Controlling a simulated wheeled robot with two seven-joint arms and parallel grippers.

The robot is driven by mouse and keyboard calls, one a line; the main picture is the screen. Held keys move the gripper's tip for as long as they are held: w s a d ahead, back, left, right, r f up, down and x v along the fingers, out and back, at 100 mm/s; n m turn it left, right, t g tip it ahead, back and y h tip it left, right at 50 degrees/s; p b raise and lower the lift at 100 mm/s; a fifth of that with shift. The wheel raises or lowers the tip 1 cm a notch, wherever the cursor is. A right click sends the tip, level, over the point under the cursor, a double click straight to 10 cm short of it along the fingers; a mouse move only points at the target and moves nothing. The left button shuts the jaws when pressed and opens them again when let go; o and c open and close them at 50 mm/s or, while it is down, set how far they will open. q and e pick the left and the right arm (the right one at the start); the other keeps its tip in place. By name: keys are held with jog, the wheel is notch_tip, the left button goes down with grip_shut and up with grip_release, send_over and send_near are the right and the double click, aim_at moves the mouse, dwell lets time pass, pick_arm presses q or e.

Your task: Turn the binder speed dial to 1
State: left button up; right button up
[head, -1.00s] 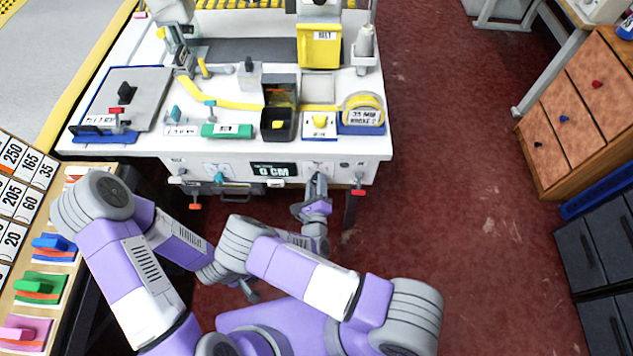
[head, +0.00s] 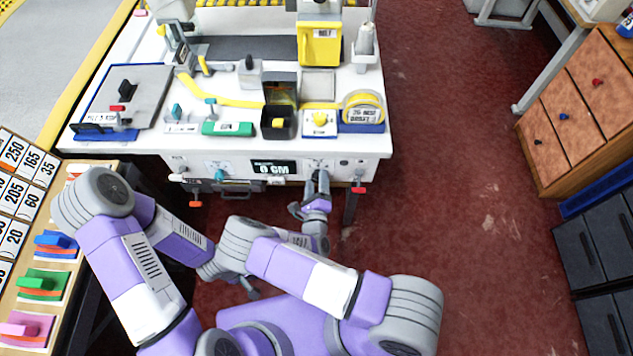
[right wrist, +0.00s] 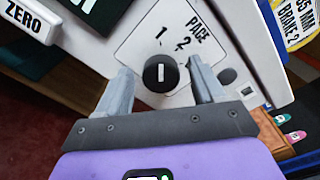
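The speed dial (right wrist: 160,73) is a round black knob with a white line, on a white plate marked PACE with numbers 1 and 2 in the right wrist view. The line runs up and down in that picture, roughly toward the 1. My right gripper (right wrist: 163,88) is open, one finger on each side of the dial, with visible gaps. In the head view my right gripper (head: 318,183) is at the front panel of the white binder table (head: 222,148), hiding the dial. My left gripper (head: 249,289) hangs low beside my arms, its fingers unclear.
A yellow tape roll (head: 363,105) stands above on the table. The red floor to the right is clear.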

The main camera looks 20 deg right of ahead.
jog(key=p+v, duration=0.1)
jog(key=v, duration=0.6)
jog(key=shift+s, duration=0.3)
jog(key=shift+r, duration=0.15)
